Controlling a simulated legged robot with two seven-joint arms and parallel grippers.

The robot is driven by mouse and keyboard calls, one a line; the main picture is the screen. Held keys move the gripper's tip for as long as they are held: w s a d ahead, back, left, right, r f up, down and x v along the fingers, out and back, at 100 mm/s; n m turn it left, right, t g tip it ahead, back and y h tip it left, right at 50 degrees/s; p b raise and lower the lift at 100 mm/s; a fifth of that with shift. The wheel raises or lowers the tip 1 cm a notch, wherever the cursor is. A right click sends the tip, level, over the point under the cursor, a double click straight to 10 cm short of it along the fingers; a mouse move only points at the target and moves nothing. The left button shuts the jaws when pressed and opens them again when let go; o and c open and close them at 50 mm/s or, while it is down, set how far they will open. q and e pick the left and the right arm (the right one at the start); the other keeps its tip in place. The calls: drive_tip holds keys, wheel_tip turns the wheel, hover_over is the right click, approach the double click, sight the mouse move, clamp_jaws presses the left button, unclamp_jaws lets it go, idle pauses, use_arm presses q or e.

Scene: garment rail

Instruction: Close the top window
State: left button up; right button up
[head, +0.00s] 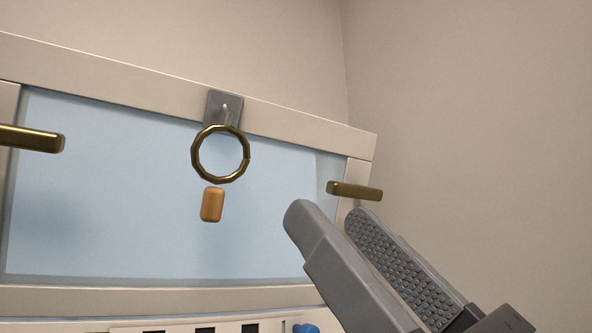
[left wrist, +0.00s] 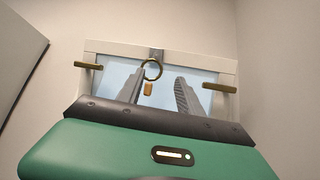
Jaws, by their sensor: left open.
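The top window (head: 120,190) has a pale blue pane in a cream frame and fills the left and middle of the head view; it also shows in the left wrist view (left wrist: 116,78). I cannot tell how far open it is. A brass ring (head: 249,152) hangs from a grey bracket (head: 224,108) at the frame's top edge. An orange-brown tab (head: 212,205) is just below the ring. My left gripper (head: 330,216) is open and empty, its fingers pointing up at the window's lower right. In the left wrist view (left wrist: 160,80) its fingers flank the ring and tab. My right gripper is out of view.
Brass bars stick out at the window's left side (head: 32,139) and right side (head: 355,191), the right one close above my left fingertips. A blue knob (head: 304,328) and a white strip with dark squares lie below. Plain walls (head: 480,120) stand behind and right.

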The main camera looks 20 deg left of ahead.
use_arm(q)
drive_tip(key=a+r+n+g+p, duration=0.1)
drive_tip(key=a, duration=0.2)
drive_tip(key=p, duration=0.7)
approach(231, 116)
wheel_tip(231, 116, up, 3)
drive_tip(key=w, duration=0.1)
drive_tip(key=a, duration=0.2)
drive_tip(key=w+a+r+p, duration=0.2)
drive_tip(key=a, duration=0.1)
drive_tip(key=shift+a+r, duration=0.15)
drive_tip(key=shift+a, duration=0.35)
drive_tip(key=shift+d, duration=0.4)
drive_tip(key=shift+c, duration=1.3)
drive_tip(key=shift+s+d, duration=0.2)
drive_tip(key=c, duration=0.5)
clamp_jaws()
drive_tip(key=shift+s, duration=0.1)
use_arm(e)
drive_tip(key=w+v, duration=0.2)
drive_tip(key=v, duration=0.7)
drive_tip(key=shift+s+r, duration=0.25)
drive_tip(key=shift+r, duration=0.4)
